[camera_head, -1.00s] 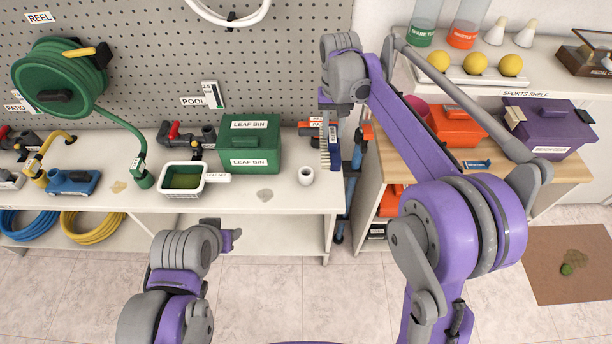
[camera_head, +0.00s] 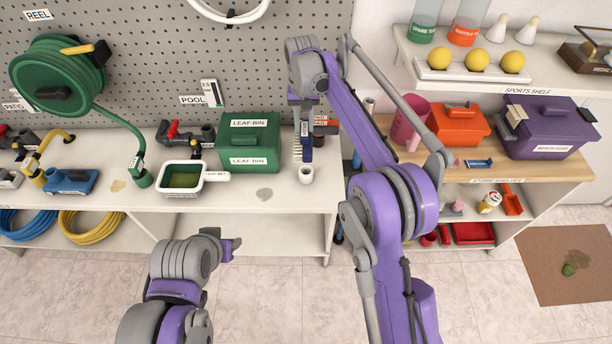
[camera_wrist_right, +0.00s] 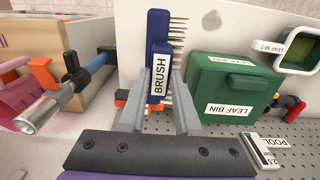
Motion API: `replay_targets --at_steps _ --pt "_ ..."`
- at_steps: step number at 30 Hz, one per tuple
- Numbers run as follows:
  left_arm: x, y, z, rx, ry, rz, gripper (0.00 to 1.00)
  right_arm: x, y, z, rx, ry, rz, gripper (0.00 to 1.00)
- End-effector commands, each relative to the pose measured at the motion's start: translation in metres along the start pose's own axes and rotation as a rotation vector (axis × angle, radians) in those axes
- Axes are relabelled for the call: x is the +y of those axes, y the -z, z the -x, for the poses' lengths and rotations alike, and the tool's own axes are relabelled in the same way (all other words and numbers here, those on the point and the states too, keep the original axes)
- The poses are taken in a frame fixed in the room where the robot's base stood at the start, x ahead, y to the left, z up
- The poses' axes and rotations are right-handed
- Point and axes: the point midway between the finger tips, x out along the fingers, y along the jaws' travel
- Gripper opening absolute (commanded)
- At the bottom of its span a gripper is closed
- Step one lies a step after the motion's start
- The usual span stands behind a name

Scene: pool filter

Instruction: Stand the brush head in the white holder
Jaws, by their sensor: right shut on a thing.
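The blue brush head (camera_head: 307,150), with pale bristles on its left side, hangs upright below my right gripper (camera_head: 303,112). In the right wrist view the gripper (camera_wrist_right: 158,98) is shut on the brush (camera_wrist_right: 158,72), its fingers on either side of the "BRUSH" label. The white holder (camera_head: 306,175) is a small round cup on the bench. The brush's lower end shows just above the holder's rim in the head view; I cannot tell the gap. The holder does not show in the right wrist view. My left gripper (camera_head: 232,246) is empty in front of the bench; its jaw opening is unclear.
The green leaf bin (camera_head: 249,145) stands left of the brush, with the leaf net basket (camera_head: 183,178) further left. The pegboard (camera_head: 290,60) rises behind. The wooden-topped store shelves (camera_head: 560,168) stand right. The bench front around the holder is clear.

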Motion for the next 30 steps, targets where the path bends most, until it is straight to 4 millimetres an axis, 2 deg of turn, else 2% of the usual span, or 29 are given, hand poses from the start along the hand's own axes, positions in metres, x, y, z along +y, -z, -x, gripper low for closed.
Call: replay_targets --at_steps 14,30 --pt "0.0 -0.001 -0.001 -0.001 0.0 0.0 0.5 0.0 0.0 -0.004 0.001 0.0 0.0 0.0" --pt "0.0 -0.022 -0.015 -0.023 0.0 0.0 0.5 0.0 0.001 -0.052 -0.001 0.003 0.0 0.0"
